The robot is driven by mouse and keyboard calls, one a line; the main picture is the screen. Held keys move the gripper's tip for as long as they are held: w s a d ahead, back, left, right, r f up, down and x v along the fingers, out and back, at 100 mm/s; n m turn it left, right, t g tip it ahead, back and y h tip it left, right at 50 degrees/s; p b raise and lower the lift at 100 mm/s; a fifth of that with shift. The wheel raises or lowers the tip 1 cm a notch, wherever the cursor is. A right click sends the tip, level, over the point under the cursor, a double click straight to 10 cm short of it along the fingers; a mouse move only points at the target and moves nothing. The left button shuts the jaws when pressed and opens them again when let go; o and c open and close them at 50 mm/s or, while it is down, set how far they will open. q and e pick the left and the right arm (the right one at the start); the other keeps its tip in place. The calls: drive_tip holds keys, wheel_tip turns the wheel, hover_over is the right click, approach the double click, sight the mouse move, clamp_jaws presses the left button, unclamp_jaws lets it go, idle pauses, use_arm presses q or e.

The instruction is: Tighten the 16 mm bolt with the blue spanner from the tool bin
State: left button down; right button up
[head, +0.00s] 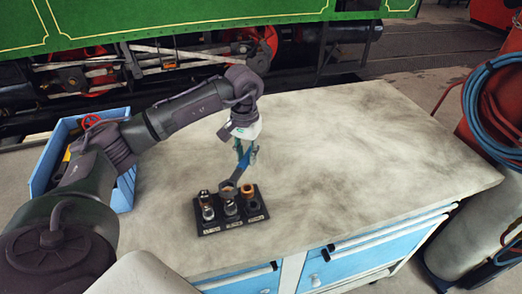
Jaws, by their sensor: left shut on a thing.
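My left gripper (247,152) points down over the workbench and is shut on the blue spanner (241,172). The spanner slants down to the left. Its lower end is at the middle of the black bolt block (264,208), by a bolt (227,187) in the back row. I cannot tell whether its jaw is around that bolt or just above it. The block carries several bolts or nuts in two rows, with labels along the front too small to read. The blue tool bin (46,165) is at the left, partly hidden by my left arm. My right gripper is not in view.
The workbench top (370,150) is bare to the right and behind the block. Blue drawers (350,262) are below its front edge. A red cylinder with a coiled blue hose (490,105) is at the right.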

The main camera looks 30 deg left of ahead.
use_arm(q)
drive_tip(key=shift+a+f+n, duration=0.1)
drive_tip(key=shift+a+n, duration=0.2)
drive_tip(key=shift+a, duration=0.05)
drive_tip(key=shift+f, duration=0.2)
drive_tip(key=shift+w+f+b, duration=0.15)
drive_tip(key=shift+f+b, duration=0.45)
drive_tip(key=shift+f, duration=0.3)
drive_tip(key=shift+f+b, duration=0.5)
drive_tip(key=shift+f, duration=0.55)
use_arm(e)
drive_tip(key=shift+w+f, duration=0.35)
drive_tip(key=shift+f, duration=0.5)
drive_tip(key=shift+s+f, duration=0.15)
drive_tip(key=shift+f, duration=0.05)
use_arm(q)
drive_tip(key=shift+f+b, duration=0.35)
drive_tip(key=shift+b, duration=0.4)
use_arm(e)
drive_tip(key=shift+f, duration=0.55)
use_arm(q)
drive_tip(key=shift+f+b, duration=0.75)
drive_tip(key=shift+f, duration=0.1)
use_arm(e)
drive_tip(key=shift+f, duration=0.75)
